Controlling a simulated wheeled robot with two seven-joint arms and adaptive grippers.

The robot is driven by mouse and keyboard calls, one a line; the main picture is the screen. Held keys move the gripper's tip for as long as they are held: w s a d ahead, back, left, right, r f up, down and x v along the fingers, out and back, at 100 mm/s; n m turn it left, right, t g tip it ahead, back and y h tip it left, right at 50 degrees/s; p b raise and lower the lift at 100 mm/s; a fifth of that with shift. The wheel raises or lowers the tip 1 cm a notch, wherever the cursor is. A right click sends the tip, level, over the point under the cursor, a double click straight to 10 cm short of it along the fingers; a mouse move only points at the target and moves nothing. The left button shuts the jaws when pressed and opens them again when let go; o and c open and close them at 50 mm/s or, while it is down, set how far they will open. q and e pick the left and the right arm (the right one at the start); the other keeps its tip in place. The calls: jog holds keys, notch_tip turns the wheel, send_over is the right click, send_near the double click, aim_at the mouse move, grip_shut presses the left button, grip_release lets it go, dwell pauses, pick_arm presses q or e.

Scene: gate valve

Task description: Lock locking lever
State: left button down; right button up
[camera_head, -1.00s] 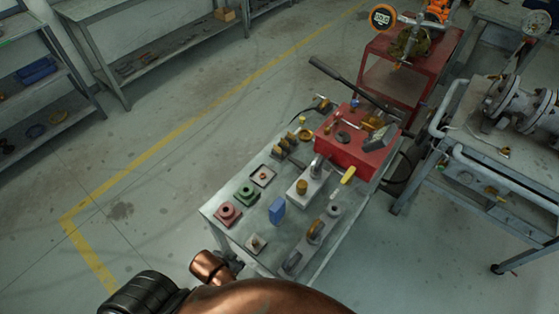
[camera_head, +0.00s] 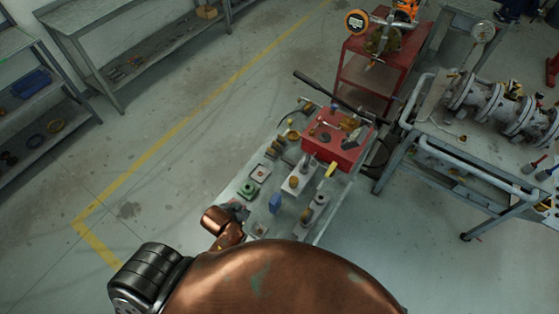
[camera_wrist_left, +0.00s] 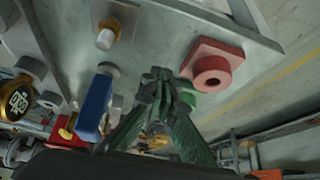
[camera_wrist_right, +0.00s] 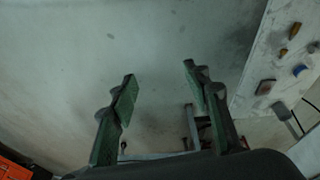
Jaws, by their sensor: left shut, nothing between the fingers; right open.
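Several small fixtures stand on the grey work table (camera_head: 233,190). They include a blue upright piece (camera_head: 275,203), a yellow-handled lever (camera_head: 332,170), a green block (camera_head: 248,189) and a silver block with a brass knob (camera_head: 297,182). I cannot tell which is the locking lever. My left gripper (camera_head: 238,211) is at the table's near left edge, partly hidden by my arm. In the left wrist view it (camera_wrist_left: 165,85) is shut and empty, between the blue piece (camera_wrist_left: 95,105) and a red block (camera_wrist_left: 211,66). My right gripper (camera_wrist_right: 158,75) is open and empty, above floor beside a table.
A red toolbox (camera_head: 335,140) with tools and a long dark bar takes the table's far end. A red cart (camera_head: 372,75) stands behind it. A bench with a flanged valve pipe (camera_head: 500,105) is at right. Floor left of the table is clear.

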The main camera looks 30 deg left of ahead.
aim_at(288, 161)
pick_arm(q)
jog(key=shift+t+h, duration=0.3)
jog(key=shift+t, duration=0.6)
jog(key=w+p, duration=0.1)
jog(key=w, duration=0.1)
jog(key=w+r+p, duration=0.1)
jog(key=w, duration=0.2)
jog(key=w+r+p, duration=0.1)
jog(key=w, duration=0.2)
jog(key=shift+w+d, duration=0.15)
jog(key=shift+d, duration=0.2)
pick_arm(e)
jog(key=s+f+g, duration=0.1)
jog(key=s+f, duration=0.6)
jog(key=f, duration=0.7)
pick_arm(q)
jog(key=w+r+t+p, duration=0.2)
jog(key=w+p, duration=0.1)
jog(key=w, duration=0.5)
jog(key=shift+w+a+r+m+h, duration=0.2)
jog(key=shift+a+r+m+h, duration=0.1)
jog(key=shift+h, duration=0.1)
pick_arm(e)
jog(key=s+f, duration=0.3)
jog(key=s, duration=0.4)
jog(key=s+f+g, duration=0.1)
jog(key=s+f, duration=0.3)
jog(key=s, duration=0.4)
jog(key=shift+d+f+n, duration=0.25)
jog(key=shift+d+n, duration=0.15)
